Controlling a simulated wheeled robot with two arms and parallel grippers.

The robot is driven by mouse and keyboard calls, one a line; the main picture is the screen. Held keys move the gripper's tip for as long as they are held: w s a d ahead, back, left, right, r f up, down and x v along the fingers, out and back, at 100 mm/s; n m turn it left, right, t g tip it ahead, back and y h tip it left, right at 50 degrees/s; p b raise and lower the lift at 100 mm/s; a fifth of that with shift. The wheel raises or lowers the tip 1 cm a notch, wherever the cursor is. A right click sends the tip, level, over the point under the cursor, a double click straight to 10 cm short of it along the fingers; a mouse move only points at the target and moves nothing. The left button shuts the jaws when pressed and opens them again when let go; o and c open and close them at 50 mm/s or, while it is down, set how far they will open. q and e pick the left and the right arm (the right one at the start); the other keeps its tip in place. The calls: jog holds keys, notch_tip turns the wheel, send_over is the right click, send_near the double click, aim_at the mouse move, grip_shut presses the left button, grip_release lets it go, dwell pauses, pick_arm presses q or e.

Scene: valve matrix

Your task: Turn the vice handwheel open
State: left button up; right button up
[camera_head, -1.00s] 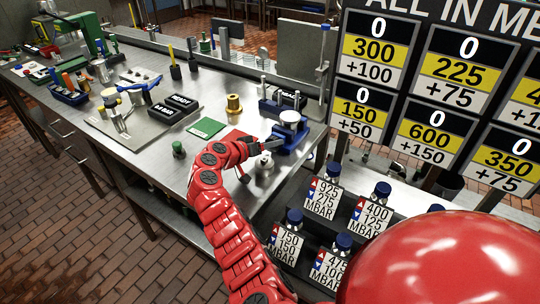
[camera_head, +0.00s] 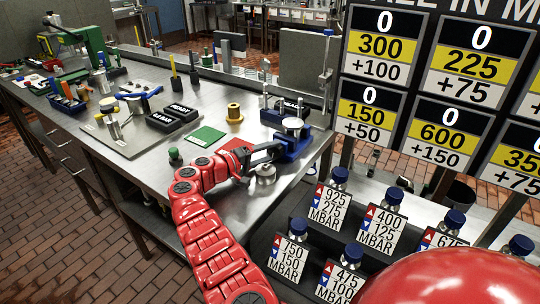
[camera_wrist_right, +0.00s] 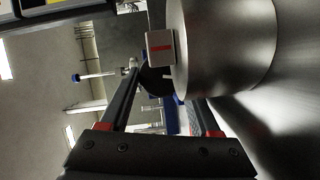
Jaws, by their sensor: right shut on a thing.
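The blue vice (camera_head: 291,147) stands at the near right corner of the steel bench, with a silver round piece (camera_head: 292,123) on top. My right gripper (camera_head: 272,152) reaches its dark fingers to the vice's left side. In the right wrist view, a dark round part, seemingly the vice handwheel (camera_wrist_right: 155,79), sits between the fingertips of the gripper (camera_wrist_right: 158,85). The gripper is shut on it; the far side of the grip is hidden. A large silver cylinder (camera_wrist_right: 225,45) fills the upper right there, close to the right finger. My left gripper is not in view.
A silver knob-like piece (camera_head: 263,174) stands just below the gripper. A green plate (camera_head: 205,136), a brass piece (camera_head: 234,113) and a small green knob (camera_head: 174,154) lie to the left. Weights with blue caps (camera_head: 383,222) stand below the bench edge, under a sign board (camera_head: 430,90).

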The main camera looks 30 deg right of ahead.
jog(key=shift+f+n, duration=0.1)
jog(key=shift+n, duration=0.4)
jog(key=o, duration=1.4)
